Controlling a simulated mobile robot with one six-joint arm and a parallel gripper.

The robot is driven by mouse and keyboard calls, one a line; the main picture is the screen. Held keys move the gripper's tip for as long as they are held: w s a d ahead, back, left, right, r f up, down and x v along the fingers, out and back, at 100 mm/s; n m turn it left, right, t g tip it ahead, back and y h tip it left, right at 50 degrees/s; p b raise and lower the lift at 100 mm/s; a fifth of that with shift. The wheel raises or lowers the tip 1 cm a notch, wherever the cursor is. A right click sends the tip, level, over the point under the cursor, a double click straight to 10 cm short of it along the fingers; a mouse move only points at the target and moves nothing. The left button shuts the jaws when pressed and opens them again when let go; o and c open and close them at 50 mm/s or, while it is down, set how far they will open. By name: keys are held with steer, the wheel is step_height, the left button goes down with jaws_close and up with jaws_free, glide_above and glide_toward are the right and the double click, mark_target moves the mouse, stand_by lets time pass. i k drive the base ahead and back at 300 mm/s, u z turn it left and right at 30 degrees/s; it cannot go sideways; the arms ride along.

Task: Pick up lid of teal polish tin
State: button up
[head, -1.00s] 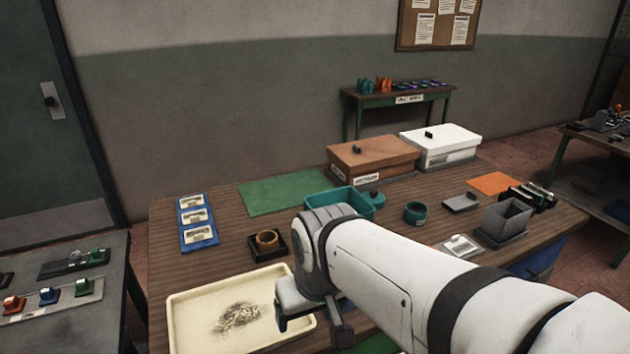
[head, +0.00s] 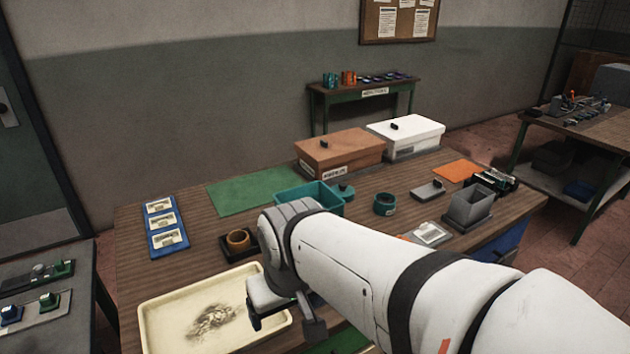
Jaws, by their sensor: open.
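A round teal tin (head: 384,204) with a dark band stands on the wooden table (head: 195,210), right of the middle. A teal piece with a dark knob (head: 343,191), which looks like a lid, is just left of it, beside the teal bin (head: 300,198). I cannot tell for certain that this piece belongs to the tin. My gripper (head: 286,316) points down near the right end of the cream tray, its fingers apart, with nothing seen between them. It is nearer to me than the tin and the lid-like piece, and apart from both. My arm hides the table below them.
A brown box (head: 340,155) and a white box (head: 410,138) stand behind. A grey open bin (head: 470,207) and a small grey block (head: 428,191) stand to the right. The green mat (head: 250,190) is bare.

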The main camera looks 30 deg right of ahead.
mark_target(345, 192)
steer(key=k, duration=0.55)
steer(key=u, duration=2.85)
steer(key=k, duration=1.5)
steer(key=z, duration=2.75)
